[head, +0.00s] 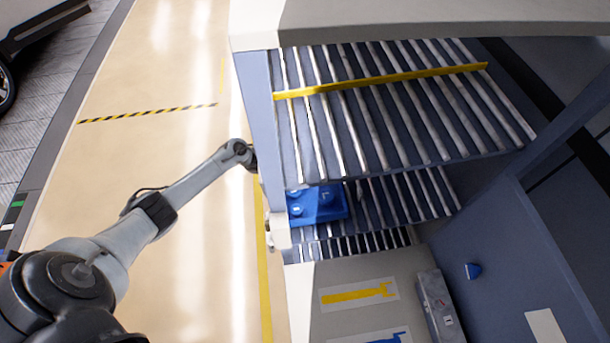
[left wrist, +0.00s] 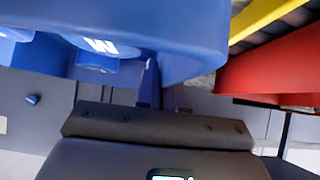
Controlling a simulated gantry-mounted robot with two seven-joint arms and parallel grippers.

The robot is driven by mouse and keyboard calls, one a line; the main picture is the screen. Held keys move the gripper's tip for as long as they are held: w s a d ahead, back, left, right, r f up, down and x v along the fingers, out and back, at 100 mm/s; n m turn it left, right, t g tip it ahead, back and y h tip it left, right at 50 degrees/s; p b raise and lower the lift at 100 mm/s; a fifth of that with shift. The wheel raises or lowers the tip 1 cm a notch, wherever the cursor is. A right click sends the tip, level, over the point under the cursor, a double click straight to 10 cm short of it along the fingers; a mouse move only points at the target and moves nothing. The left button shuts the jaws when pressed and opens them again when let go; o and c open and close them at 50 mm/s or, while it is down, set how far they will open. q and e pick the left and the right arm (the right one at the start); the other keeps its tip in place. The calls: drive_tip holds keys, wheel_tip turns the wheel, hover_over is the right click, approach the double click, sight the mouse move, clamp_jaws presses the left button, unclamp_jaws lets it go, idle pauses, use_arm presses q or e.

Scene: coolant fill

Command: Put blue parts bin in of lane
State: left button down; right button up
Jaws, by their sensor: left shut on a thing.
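The blue parts bin (head: 335,216) is at the left end of a lower roller lane (head: 405,195) in the head view, partly hidden by the rack post and upper shelf. It holds blue parts with white marks. In the left wrist view the bin (left wrist: 185,30) fills the top, close to the camera. My left gripper (left wrist: 163,85) is shut on the bin's wall, with the fingers at its near edge. In the head view the rack post hides most of this gripper. My right gripper is not in view.
The upper roller shelf (head: 390,125) overhangs the bin and carries a yellow divider (head: 385,81). The rack post (head: 262,125) stands close to my left arm. In the left wrist view a red bin (left wrist: 275,65) is right of the blue bin. Open floor (head: 165,75) lies left of the rack.

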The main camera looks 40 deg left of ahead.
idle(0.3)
use_arm(q)
drive_tip(key=c, duration=1.2)
unclamp_jaws()
drive_tip(key=shift+o, duration=0.2)
drive_tip(key=shift+s, duration=0.1)
